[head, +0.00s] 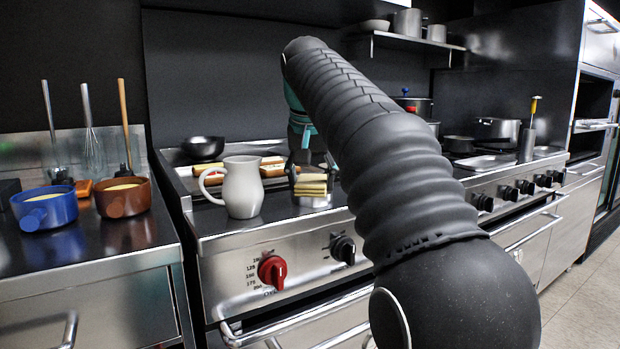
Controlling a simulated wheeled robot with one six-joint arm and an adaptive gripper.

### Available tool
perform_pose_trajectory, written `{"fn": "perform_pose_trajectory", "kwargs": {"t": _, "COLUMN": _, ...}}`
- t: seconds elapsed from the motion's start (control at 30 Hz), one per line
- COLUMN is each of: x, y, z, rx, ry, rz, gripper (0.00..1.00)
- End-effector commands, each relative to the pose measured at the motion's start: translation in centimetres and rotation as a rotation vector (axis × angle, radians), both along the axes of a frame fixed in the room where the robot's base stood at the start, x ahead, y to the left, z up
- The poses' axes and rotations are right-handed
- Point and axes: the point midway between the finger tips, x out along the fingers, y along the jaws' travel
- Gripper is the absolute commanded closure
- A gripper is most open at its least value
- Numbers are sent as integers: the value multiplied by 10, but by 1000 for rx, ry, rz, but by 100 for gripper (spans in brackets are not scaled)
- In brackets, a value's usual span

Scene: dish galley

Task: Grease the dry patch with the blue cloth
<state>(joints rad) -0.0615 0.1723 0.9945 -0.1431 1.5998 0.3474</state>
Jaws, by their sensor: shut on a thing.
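My gripper (308,158) is low over the near part of the griddle (186,181), mostly behind my own arm. Its dark fingers show just above and behind a small metal tin (312,200) holding a stack of pale yellow-green pieces (311,184). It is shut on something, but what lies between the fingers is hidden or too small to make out. I cannot pick out a blue cloth. The dry patch cannot be made out either; my arm hides part of the griddle.
A grey-white pitcher (243,188) stands close left of the tin. Long filled pieces (270,166) and a dark bowl (203,147) are on the griddle. Blue (45,208) and brown (123,197) pots stand on the left counter. Pans (497,130) stand right of my arm.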

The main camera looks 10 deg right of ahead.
Motion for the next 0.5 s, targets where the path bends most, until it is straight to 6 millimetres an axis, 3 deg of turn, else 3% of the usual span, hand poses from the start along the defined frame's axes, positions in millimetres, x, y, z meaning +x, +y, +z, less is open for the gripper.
{"fn": "perform_pose_trajectory", "kwargs": {"t": 0.3, "x": 0, "y": 0, "z": -5, "rx": 0, "ry": 14, "rz": -1, "gripper": 66}}
{"fn": "perform_pose_trajectory", "kwargs": {"t": 0.5, "x": 0, "y": 0, "z": 8, "rx": 0, "ry": 11, "rz": 0, "gripper": 66}}
